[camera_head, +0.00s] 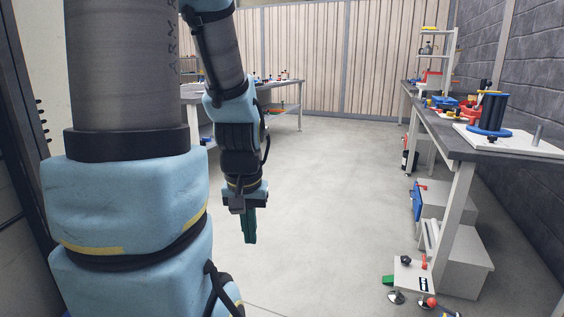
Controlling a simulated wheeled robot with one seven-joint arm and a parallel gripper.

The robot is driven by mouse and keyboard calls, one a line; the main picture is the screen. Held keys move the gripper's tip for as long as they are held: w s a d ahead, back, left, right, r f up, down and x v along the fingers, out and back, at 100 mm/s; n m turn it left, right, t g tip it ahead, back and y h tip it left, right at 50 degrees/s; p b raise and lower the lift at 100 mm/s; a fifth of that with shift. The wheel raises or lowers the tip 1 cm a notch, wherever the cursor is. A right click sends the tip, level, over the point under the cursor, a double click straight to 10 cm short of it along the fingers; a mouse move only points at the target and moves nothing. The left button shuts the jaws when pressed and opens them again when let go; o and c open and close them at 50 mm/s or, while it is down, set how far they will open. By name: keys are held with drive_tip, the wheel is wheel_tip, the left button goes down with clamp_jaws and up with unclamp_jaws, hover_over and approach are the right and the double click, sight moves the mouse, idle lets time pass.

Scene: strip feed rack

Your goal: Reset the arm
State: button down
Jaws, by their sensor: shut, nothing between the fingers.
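My arm hangs down on the left side of the head view, in light blue and grey. My gripper (250,240) points straight down at its end, with green fingers closed together. It is shut and holds nothing. It hangs in the air over the bare floor, apart from every table.
The concrete floor (330,190) is open in the middle. A workbench (449,138) with a blue spool (491,115) on a white plate stands at the right. Grey boxes (470,265) and a small white stand (412,273) are low at the right. Another table (290,88) stands behind my arm.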

wheel_tip(320, 180, up, 18)
drive_tip(key=p, duration=1.6)
drive_tip(key=shift+r, duration=0.2)
